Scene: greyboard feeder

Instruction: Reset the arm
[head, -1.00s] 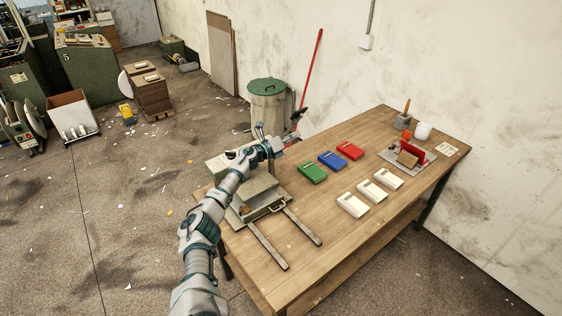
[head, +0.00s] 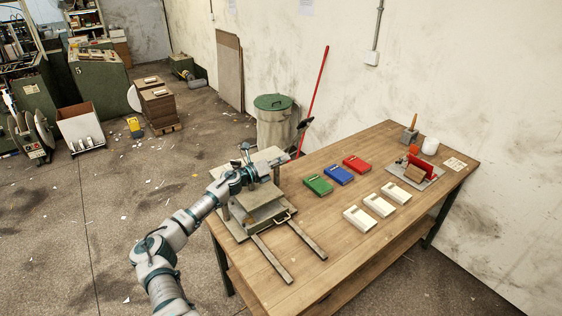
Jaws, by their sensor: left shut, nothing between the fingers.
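My left arm comes in from the lower left. Its gripper (head: 278,161) is over the back part of the grey metal press-like feeder (head: 236,227) at the left end of the wooden table (head: 335,258). The fingers are small in the picture and look closed, with nothing seen between them. The arm hides part of the feeder, and I cannot tell whether the gripper touches it. The feeder has a front handle and two rails running toward the table's front edge. My right gripper is not in view.
Green (head: 318,186), blue (head: 337,175) and red (head: 357,164) boxes lie mid-table, with white trays (head: 359,219) in front. A grey board with a red part (head: 421,168) stands at the right. A bin (head: 275,125) stands behind the table.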

